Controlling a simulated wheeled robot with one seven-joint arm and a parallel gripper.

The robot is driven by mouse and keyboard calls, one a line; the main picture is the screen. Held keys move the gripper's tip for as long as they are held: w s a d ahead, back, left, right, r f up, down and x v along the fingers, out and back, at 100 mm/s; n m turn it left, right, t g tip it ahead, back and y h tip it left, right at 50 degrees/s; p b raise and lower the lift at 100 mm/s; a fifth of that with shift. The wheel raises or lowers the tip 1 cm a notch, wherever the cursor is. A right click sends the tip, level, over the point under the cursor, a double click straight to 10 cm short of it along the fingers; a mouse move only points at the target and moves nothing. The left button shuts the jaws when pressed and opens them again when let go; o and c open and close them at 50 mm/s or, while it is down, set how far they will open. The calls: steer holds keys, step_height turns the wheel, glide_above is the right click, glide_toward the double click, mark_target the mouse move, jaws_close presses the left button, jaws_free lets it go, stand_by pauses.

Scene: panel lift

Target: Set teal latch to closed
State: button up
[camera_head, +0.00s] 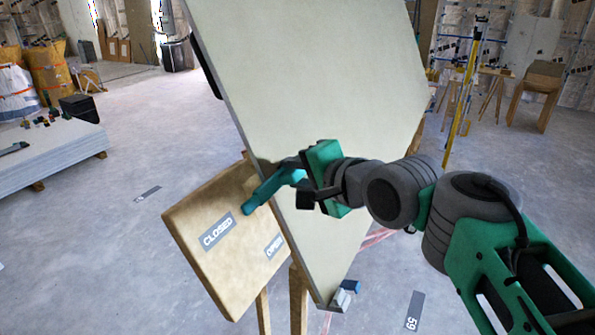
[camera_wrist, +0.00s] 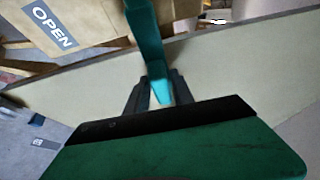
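The teal latch (camera_head: 268,190) is a bar at the upper edge of a tan wooden board (camera_head: 195,227). The board carries a CLOSED label (camera_head: 217,232) and an OPEN label (camera_head: 273,246). One end of the latch lies above and between the labels. The other reaches right, across the edge of a large pale panel (camera_head: 320,85), to my gripper (camera_head: 297,178). In the wrist view the latch (camera_wrist: 145,40) comes down from the top. Its bright tip sits between the two dark fingers of my gripper (camera_wrist: 158,85), which appear shut on it. Exact finger contact is hard to see.
The tilted pale panel stands close beside my gripper and hides part of the board. A stack of sheets (camera_head: 50,155) lies at the left. A yellow tripod pole (camera_head: 462,95) and trestles stand at the back right. Open grey floor lies around.

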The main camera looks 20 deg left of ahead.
steer(key=shift+o, duration=1.3)
steer(key=shift+d, duration=0.1)
steer(key=b+v, duration=0.1)
steer(key=v, duration=0.6)
steer(key=shift+s+d+b, duration=0.2)
steer(key=shift+s+b, duration=0.05)
steer(key=shift+b, duration=0.15)
steer(key=shift+r, duration=0.15)
